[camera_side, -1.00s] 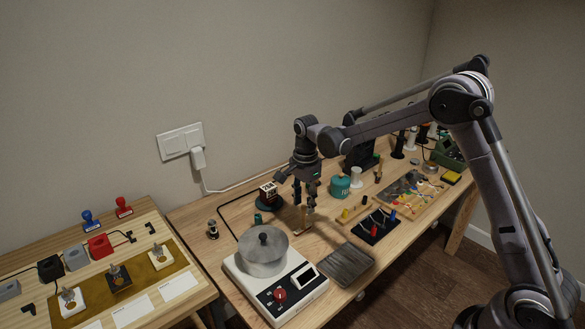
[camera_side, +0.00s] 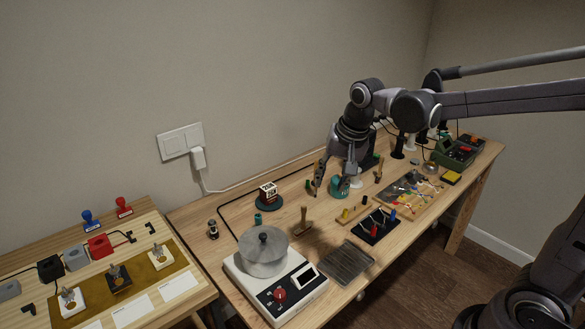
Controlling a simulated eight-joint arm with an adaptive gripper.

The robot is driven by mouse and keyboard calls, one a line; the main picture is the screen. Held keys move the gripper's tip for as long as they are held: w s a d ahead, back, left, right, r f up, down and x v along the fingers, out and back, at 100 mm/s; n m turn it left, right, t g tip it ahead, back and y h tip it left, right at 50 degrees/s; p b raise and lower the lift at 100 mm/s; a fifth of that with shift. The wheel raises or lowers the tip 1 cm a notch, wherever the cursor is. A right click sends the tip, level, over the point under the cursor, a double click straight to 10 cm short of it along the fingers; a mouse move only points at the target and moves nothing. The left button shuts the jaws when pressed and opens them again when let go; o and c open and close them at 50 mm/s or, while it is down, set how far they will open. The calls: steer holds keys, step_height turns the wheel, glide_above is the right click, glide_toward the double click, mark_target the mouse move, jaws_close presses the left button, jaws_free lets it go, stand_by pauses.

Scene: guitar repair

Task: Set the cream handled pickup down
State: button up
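Two pale, cream-looking blocks with upright handles sit on the brown mat (camera_side: 140,270) at the left. One cream handled block (camera_side: 160,259) is at the mat's right end and the other cream handled block (camera_side: 72,303) is at its left end. I cannot tell which one the task means. A black handled block (camera_side: 119,280) sits between them. My gripper (camera_side: 328,190) is far to the right, over the long bench by the teal tin (camera_side: 338,187). Its fingers point down and look spread, with nothing seen between them. Its far side is partly hidden.
A small wooden-handled tool (camera_side: 303,222) stands upright behind the white scale (camera_side: 275,285), which carries a grey lidded pan (camera_side: 263,252). A dark ribbed plate (camera_side: 346,264) lies right of the scale. White cards (camera_side: 132,311) lie before the mat. A gap separates the two tables.

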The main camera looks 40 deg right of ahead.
steer(key=s+a+f+n+t, duration=0.1)
steer(key=s+n+t, duration=0.2)
steer(key=s+n, duration=0.6)
steer(key=shift+s+a+f+t, duration=0.2)
steer(key=shift+s+t, duration=0.2)
steer(key=shift+s, duration=1.5)
